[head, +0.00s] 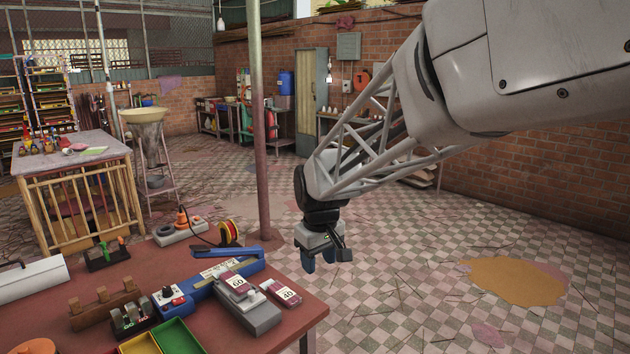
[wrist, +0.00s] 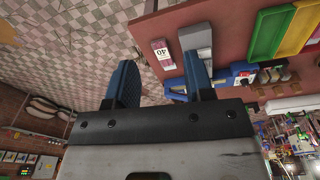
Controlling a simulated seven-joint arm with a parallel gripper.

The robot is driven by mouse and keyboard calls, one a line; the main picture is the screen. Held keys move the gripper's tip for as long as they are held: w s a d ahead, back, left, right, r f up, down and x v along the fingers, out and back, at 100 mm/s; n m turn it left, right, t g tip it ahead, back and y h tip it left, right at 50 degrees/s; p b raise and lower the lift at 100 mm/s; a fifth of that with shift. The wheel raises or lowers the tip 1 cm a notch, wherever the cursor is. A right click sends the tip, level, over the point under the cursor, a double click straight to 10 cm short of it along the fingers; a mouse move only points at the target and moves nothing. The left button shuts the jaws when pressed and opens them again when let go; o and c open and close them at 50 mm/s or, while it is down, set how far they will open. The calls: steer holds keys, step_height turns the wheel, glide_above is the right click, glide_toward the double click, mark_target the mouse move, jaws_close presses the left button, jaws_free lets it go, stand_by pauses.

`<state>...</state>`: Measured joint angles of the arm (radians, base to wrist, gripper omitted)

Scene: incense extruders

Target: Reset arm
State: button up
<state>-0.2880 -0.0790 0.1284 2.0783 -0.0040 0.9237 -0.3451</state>
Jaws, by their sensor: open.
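My gripper (head: 319,260) hangs from my arm just off the right edge of the red-brown workbench (head: 305,301), pointing down in the head view. Its two blue fingers stand apart with nothing between them. The gap between the fingertips also shows in the wrist view (wrist: 160,80). No object touches the fingers. The bench and its tools lie beyond the fingers in the wrist view, with checkered floor to the left.
On the bench are a grey block (head: 249,310), a dark red block marked 40 (head: 281,293), a blue tool (head: 212,284), a green tray (head: 177,338) and a reel (head: 229,233). A post (head: 259,130) stands behind the bench. The floor to the right is open.

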steer(key=s+d+m, duration=0.2)
steer(key=s+d, duration=0.4)
steer(key=s, duration=0.3)
steer(key=s+d+m+t, duration=0.1)
steer(key=s+d+m, duration=0.2)
steer(key=s, duration=0.7)
steer(key=s+d+m, duration=0.2)
steer(key=s+d, duration=0.6)
steer(key=s, duration=0.2)
steer(key=shift+d+r+t, duration=0.3)
steer(key=shift+d+r, duration=0.05)
steer(key=shift+r, duration=0.05)
